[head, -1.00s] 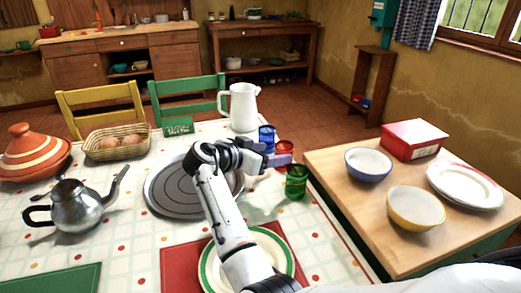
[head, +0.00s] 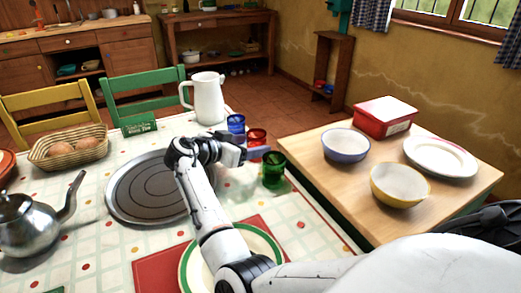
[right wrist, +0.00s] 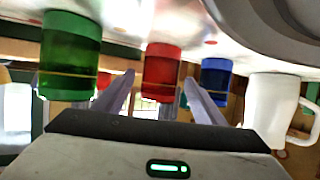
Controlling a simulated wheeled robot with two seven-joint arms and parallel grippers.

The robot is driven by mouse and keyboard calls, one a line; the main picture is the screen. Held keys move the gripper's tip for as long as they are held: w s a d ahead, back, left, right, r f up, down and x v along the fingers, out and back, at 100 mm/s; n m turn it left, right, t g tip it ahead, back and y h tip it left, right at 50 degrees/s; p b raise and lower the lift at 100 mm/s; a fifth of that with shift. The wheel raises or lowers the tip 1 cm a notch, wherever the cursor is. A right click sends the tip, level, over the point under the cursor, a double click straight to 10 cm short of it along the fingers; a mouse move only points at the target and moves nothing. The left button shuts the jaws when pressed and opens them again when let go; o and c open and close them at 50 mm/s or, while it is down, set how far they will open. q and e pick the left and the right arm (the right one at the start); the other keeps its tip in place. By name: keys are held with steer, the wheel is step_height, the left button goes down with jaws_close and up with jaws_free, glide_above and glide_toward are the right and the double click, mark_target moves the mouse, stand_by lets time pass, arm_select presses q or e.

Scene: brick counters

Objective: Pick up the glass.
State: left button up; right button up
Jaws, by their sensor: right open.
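Three coloured glasses stand in a row at the right edge of the set table: a blue glass (head: 236,123), a red glass (head: 257,136) and a green glass (head: 273,171). My right gripper (head: 261,153) is open and low beside them, pointing at the red one. The right wrist view is upside down. There the red glass (right wrist: 162,68) shows between the two open fingers (right wrist: 161,100), beyond the palm. The green glass (right wrist: 70,55) and the blue glass (right wrist: 215,82) lie outside the fingers on either side. Whether the fingers touch any glass I cannot tell. My left gripper is out of view.
A white pitcher (head: 208,98) stands behind the glasses, and a round grey tray (head: 125,205) lies left of my arm. A green-rimmed plate (head: 187,268) is partly under my arm. The wooden side table (head: 345,205) right of the glasses holds bowls.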

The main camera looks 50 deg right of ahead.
mark_target(250, 143)
steer(key=x, duration=0.3)
steer(key=shift+d, duration=0.15)
steer(key=c, duration=1.2)
steer(key=shift+r, duration=0.1)
step_height(250, 143, up, 10)
